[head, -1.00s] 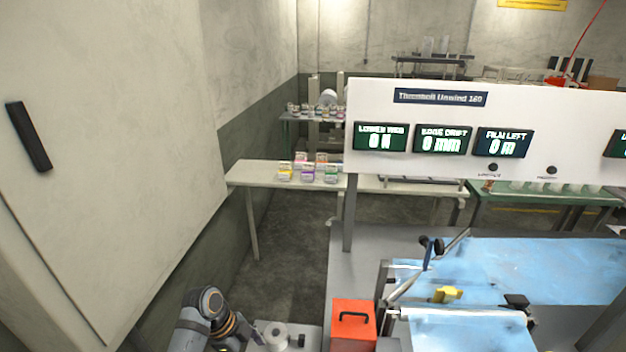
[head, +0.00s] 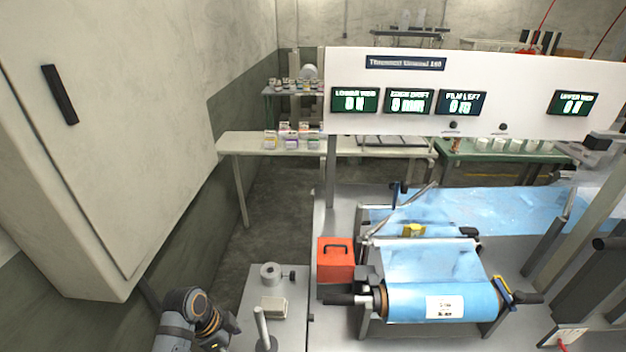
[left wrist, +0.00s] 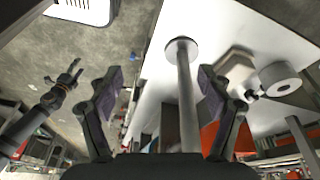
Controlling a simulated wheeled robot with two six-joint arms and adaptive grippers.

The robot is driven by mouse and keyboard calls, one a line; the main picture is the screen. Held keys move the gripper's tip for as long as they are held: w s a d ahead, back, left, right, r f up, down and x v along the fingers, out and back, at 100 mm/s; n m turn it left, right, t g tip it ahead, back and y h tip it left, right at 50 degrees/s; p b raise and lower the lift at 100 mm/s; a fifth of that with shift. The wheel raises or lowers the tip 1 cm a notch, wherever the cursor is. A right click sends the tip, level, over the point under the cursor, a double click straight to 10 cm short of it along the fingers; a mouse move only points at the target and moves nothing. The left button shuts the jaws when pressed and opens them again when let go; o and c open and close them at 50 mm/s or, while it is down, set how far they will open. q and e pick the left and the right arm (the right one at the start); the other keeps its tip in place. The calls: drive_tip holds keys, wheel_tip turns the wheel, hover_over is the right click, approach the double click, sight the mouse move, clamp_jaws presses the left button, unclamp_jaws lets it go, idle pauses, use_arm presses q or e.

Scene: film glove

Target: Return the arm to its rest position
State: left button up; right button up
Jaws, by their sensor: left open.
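My left arm comes in at the bottom left of the head view, and its gripper is cut off or hidden at the lower edge there. In the left wrist view my left gripper (left wrist: 163,92) is open, its two dark fingers spread apart. A metal post with a round end (left wrist: 182,85) shows between the fingers in that view; I cannot tell how far off it is. No object is held between the pads.
A grey side table (head: 290,325) holds a grey roll (head: 271,273), a small block (head: 274,307) and an upright post (head: 262,328). A red box (head: 335,262) stands beside the blue film roll (head: 440,303). A pale cabinet (head: 110,150) fills the left.

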use_arm(q)
drive_tip(key=s+a+r+n+t+y, duration=0.2)
drive_tip(key=s+n, duration=0.4)
drive_tip(key=n, duration=0.1)
drive_tip(key=s+a+r+n+t+y, duration=0.1)
drive_tip(key=s+a+r+n+y, duration=0.15)
drive_tip(key=s+n, duration=0.3)
drive_tip(key=s+a+f+n+g, duration=0.1)
drive_tip(key=a+f, duration=0.1)
drive_tip(key=f, duration=1.1)
drive_tip(key=s+a+f, duration=0.1)
drive_tip(key=s+f, duration=0.1)
drive_tip(key=f, duration=1.2)
drive_tip(key=s+a+f+g, duration=0.1)
drive_tip(key=s+f, duration=1.4)
drive_tip(key=s, duration=0.2)
drive_tip(key=shift+s+a, duration=0.25)
drive_tip(key=shift+s, duration=0.1)
drive_tip(key=shift+n, duration=0.25)
